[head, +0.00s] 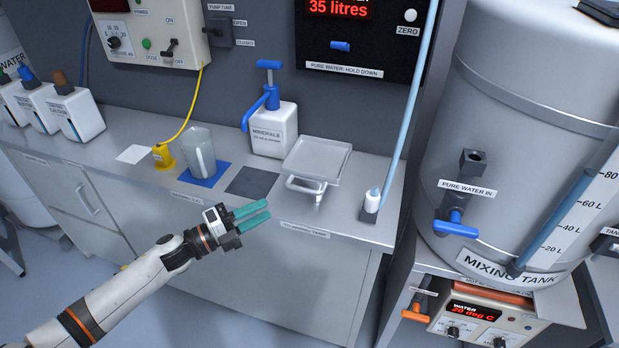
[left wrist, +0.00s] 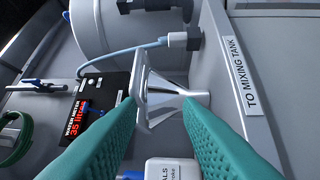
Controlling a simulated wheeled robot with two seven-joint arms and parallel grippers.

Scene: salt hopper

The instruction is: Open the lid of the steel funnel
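The steel funnel shows in the head view as a square, flat, rimmed steel top (head: 318,160) at the right part of the counter, with a small steel handle (head: 305,186) below its front edge. The square top looks flat, so the lid appears closed. In the left wrist view the funnel (left wrist: 168,96) appears sideways, a cone narrowing to the right, framed between my fingertips. My left gripper (head: 252,216) has two teal fingers held apart, empty, in front of the counter edge and left of the funnel. It touches nothing that I can see. My right gripper is not in view.
A minerals bottle (head: 272,130) with a blue pump stands just left of the funnel.

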